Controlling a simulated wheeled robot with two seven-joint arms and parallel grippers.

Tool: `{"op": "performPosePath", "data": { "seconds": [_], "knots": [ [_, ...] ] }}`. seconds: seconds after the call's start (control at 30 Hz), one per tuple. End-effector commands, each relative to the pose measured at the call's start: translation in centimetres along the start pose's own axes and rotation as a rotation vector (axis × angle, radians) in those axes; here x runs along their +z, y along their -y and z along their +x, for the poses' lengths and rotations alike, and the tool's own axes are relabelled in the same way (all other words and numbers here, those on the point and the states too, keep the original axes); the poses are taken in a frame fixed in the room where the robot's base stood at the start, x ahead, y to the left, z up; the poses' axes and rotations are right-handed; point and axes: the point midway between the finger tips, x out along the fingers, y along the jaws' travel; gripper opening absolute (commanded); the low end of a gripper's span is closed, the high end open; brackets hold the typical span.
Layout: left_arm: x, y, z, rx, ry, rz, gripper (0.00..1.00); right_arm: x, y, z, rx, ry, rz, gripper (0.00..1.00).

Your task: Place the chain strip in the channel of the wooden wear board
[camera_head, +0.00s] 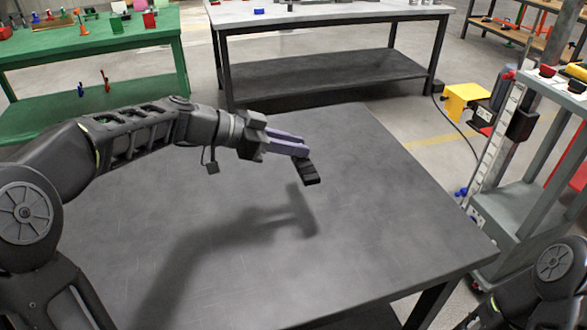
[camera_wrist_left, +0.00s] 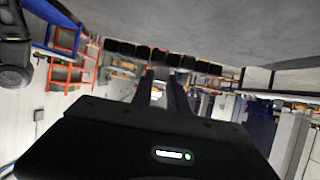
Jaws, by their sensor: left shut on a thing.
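My left gripper (camera_head: 301,153) reaches in from the left over the dark table, its purple fingers pointing right. It is shut on a short black segmented strip, the chain strip (camera_head: 308,173), held above the table top with its shadow below. In the left wrist view, the chain strip (camera_wrist_left: 200,67) spans across beyond the fingertips as a row of several black blocks, and the left gripper (camera_wrist_left: 161,78) meets it near the middle. I see no wooden wear board in either view. Only part of my right arm shows at the lower right of the head view; its gripper is out of view.
The dark grey table (camera_head: 390,215) under the gripper is bare. A green table (camera_head: 100,40) with small items stands at the back left, a grey workbench (camera_head: 330,14) behind. A grey cart (camera_head: 508,225) and a yellow box (camera_head: 465,100) are at the right.

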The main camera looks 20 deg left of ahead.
Motion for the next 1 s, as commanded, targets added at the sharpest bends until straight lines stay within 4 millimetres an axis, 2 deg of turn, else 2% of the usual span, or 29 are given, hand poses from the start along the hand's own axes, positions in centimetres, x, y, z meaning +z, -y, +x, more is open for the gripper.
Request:
{"op": "performPosePath", "data": {
  "seconds": [0.03, 0.1, 0.3, 1.0],
  "knots": [
    [-1.5, 0.0, -0.7, -0.002, -0.003, 0.005, 0.00, 0.0, 0.1, -0.1, 0.000, 0.000, 0.000, 0.36],
    [-2.9, 0.0, -1.3, -0.002, -0.003, 0.004, 0.00, 0.0, 0.1, -0.2, 0.000, 0.000, 0.000, 0.36],
    [-5.3, 0.0, -2.5, -0.001, -0.002, 0.001, 0.00, 0.0, 0.1, -0.4, 0.000, 0.000, 0.000, 0.36],
    [-5.7, 0.0, -2.7, 0.000, -0.001, -0.001, 0.00, 0.0, 0.1, -0.4, 0.000, 0.000, 0.000, 0.36]
  ]
}}
